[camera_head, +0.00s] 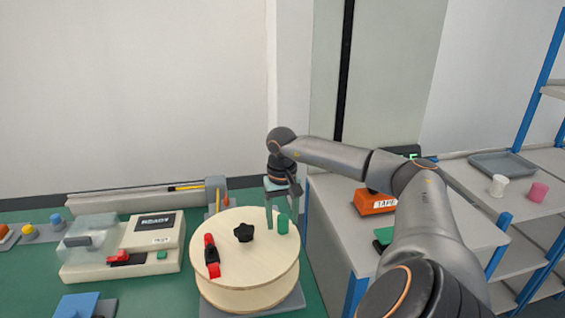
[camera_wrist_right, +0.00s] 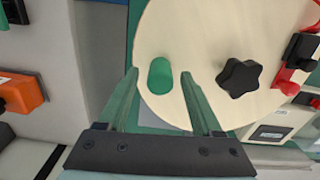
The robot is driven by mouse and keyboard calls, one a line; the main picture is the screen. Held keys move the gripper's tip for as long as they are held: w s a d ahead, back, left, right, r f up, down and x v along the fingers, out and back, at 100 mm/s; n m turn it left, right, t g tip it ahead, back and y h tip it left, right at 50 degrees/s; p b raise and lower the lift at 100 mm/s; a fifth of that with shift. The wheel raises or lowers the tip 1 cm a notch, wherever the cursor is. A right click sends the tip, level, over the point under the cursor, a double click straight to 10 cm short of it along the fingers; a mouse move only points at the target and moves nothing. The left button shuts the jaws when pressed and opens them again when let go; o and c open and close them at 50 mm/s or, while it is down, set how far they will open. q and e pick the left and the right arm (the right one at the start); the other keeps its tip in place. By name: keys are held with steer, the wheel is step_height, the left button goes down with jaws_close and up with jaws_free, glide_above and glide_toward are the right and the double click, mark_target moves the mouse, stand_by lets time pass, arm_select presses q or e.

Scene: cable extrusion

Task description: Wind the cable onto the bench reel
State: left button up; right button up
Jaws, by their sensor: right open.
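The bench reel (camera_head: 255,262) is a pale wooden drum with a black star knob (camera_head: 243,232) at its centre, a red clip (camera_head: 211,256) on its left side and an upright green peg (camera_head: 283,224) near its right rim. The reel face also shows in the right wrist view (camera_wrist_right: 205,40). My right gripper (camera_wrist_right: 159,74) is open and points down at the reel's edge. In the right wrist view the green peg (camera_wrist_right: 160,76) appears between its two green fingers, with gaps on both sides. I cannot clearly make out a cable. My left gripper is not in view.
A white machine (camera_head: 150,235) with a display and clear cover stands left of the reel. A long grey channel (camera_head: 130,203) runs behind it. An orange tape box (camera_head: 375,201) sits on the grey cabinet to the right. A grey tray (camera_head: 502,164) and two cups are further right.

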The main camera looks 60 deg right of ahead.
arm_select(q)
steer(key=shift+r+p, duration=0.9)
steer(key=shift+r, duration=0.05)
arm_select(e)
step_height(320, 180, up, 12)
steer(key=shift+r, duration=0.15)
steer(key=shift+w+a, duration=0.1)
